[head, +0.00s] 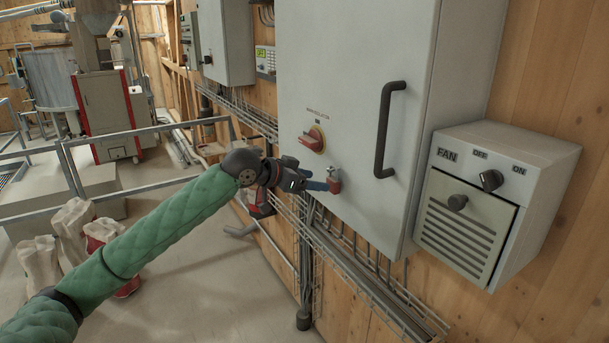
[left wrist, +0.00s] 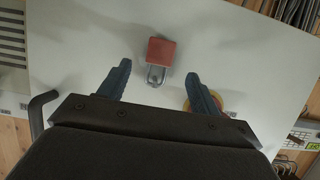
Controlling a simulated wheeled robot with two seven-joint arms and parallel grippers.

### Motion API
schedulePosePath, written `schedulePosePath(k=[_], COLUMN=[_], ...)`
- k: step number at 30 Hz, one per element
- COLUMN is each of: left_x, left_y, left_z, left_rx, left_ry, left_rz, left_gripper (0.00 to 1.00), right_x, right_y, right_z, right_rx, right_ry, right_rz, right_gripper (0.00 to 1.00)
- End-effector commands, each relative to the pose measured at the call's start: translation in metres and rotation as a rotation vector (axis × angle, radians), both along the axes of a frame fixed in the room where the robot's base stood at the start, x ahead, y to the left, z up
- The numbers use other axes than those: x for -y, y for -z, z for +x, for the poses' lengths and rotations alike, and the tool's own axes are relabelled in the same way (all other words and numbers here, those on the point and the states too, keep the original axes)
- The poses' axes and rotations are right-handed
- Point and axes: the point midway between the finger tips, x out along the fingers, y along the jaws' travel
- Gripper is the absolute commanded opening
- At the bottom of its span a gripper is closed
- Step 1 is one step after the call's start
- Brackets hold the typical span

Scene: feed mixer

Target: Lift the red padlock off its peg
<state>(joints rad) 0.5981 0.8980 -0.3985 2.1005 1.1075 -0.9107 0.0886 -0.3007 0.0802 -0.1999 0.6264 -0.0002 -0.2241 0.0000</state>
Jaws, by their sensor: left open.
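The red padlock (head: 334,185) hangs on the front of the grey cabinet door, below and to the right of the rotary isolator switch. In the left wrist view the padlock (left wrist: 161,52) shows its red body and metal shackle; I cannot make out the peg. My left gripper (head: 319,184) is open beside the padlock, with its blue fingers pointing toward it. In the left wrist view the open gripper (left wrist: 158,70) has one finger on each side of the shackle, with gaps on both sides. The red body lies just beyond the fingertips. My right gripper is out of view.
The red-and-yellow isolator switch (head: 314,139) is close above the gripper; it is partly behind a finger in the wrist view. A black door handle (head: 385,130) and a FAN box (head: 483,204) stand to the right. Wire cable trays (head: 352,262) run below the cabinet (head: 345,75).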

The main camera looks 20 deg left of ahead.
Motion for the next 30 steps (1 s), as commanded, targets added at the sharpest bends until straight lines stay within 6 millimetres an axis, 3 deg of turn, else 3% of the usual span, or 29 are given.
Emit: schedulePosePath(k=[3,12,24,30], left_x=[0.011,0.029,0.032,0.032], left_y=[0.002,0.017,0.021,0.021], left_z=[0.013,0.036,0.040,0.040], left_rx=[-0.002,-0.001,0.000,0.000], left_ry=[0.000,-0.001,-0.001,-0.001], left_rz=[-0.004,-0.001,0.000,0.000], left_gripper=[0.64,0.64,0.64,0.24], right_x=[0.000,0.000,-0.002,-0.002], right_y=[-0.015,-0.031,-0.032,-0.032], right_z=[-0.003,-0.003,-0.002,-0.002], right_rx=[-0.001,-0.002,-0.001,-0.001], right_ry=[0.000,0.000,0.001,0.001], right_rz=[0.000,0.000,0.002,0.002], right_gripper=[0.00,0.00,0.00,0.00])
